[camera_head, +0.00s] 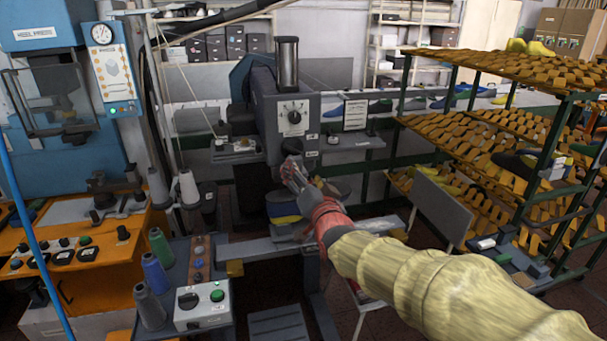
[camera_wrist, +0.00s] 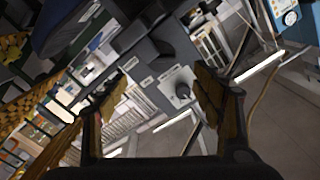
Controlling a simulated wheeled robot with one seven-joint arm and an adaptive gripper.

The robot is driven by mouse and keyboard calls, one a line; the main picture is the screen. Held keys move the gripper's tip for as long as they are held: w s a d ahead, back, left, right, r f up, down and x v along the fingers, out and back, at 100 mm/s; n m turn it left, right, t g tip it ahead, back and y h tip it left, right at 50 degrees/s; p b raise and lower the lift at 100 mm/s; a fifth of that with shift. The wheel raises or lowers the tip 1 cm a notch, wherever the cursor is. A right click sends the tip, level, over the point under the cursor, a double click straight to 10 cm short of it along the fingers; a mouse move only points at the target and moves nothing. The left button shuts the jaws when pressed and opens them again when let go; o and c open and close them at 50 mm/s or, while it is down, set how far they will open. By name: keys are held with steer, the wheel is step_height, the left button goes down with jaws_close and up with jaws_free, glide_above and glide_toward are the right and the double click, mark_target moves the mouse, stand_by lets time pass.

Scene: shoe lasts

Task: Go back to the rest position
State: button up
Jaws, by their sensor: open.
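My gripper (camera_head: 293,172) is in the middle of the head view, at the end of my arm, which comes in from the lower right. It appears in front of the grey press machine (camera_head: 272,115) with a dial. In the wrist view, the two fingers of my gripper (camera_wrist: 160,95) stand wide apart with nothing between them. The wrist view is tilted, and the dial of the grey machine (camera_wrist: 182,90) shows beyond the fingers.
A blue heel press (camera_head: 45,120) stands at the left by an orange bench (camera_head: 75,290). A control box (camera_head: 203,305) and thread spools (camera_head: 155,275) are at the front left. A grey panel (camera_head: 440,210) stands behind my arm.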

steer(key=s+f+n+g+h, duration=0.1)
steer(key=s+f+n+g, duration=0.3)
steer(key=f, duration=0.9)
steer(key=s+d+f+g+h, duration=0.1)
steer(key=s+d+f+g, duration=0.35)
steer(key=s, duration=0.45)
steer(key=s+d+r+g+h, duration=0.1)
steer(key=s+d+r, duration=0.1)
steer(key=s+d, duration=0.6)
steer(key=s+d+r+g+h, duration=0.2)
steer(key=s+d, duration=0.6)
steer(key=s, duration=1)
steer(key=shift+s, duration=0.3)
